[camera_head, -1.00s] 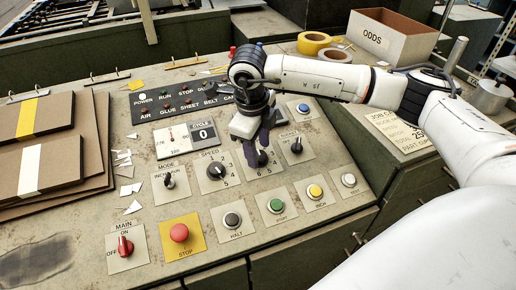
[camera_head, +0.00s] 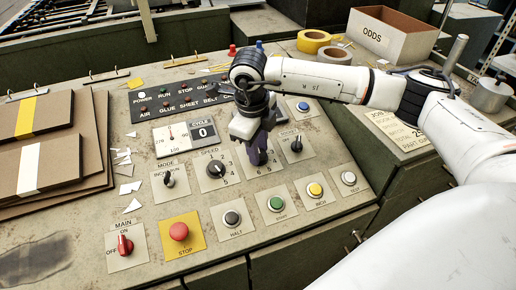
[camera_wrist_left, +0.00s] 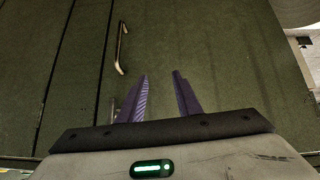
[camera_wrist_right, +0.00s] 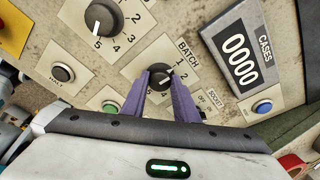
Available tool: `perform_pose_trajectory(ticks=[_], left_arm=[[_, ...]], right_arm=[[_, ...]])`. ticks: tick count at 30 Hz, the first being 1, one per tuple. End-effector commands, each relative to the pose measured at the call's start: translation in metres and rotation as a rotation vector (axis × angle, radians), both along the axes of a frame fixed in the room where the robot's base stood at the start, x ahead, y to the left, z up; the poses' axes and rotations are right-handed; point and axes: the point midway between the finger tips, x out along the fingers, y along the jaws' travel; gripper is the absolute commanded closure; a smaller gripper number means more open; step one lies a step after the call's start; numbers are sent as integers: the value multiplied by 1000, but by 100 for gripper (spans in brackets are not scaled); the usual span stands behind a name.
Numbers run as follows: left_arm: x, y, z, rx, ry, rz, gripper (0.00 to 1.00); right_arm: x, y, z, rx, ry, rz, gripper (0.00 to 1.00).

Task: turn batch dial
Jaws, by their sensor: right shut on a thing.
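The batch dial (camera_wrist_right: 160,78) is a round black knob on a plate labelled BATCH with numbers around it. My right gripper (camera_wrist_right: 160,92) is shut on it, with one purple finger on each side of the knob. In the head view my right gripper (camera_head: 257,158) reaches down onto the batch plate (camera_head: 267,168) and hides most of the dial. My left gripper (camera_wrist_left: 160,95) shows only in the left wrist view. Its purple fingers are apart with nothing between them, in front of a dark green cabinet face (camera_wrist_left: 210,50).
The speed dial (camera_head: 215,170) is just left of my right gripper, and the socket dial (camera_head: 296,145) just right. Below lie the green start button (camera_head: 276,204) and the yellow inch button (camera_head: 315,190). The red stop button (camera_head: 179,231) and main switch (camera_head: 124,244) are at lower left.

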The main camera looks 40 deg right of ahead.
Motion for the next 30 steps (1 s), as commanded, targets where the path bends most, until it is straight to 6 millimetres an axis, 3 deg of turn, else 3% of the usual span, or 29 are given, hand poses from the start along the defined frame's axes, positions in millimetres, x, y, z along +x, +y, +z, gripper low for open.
perform_pose_trajectory(ticks=[12, 30], left_arm=[[-1, 0, -14, 3, 6, -3, 69], [3, -6, -12, -3, -8, -11, 69]], right_arm=[[1, -2, 0, 73, -19, -285, 95], [2, -4, 1, 151, -39, -606, 95]])
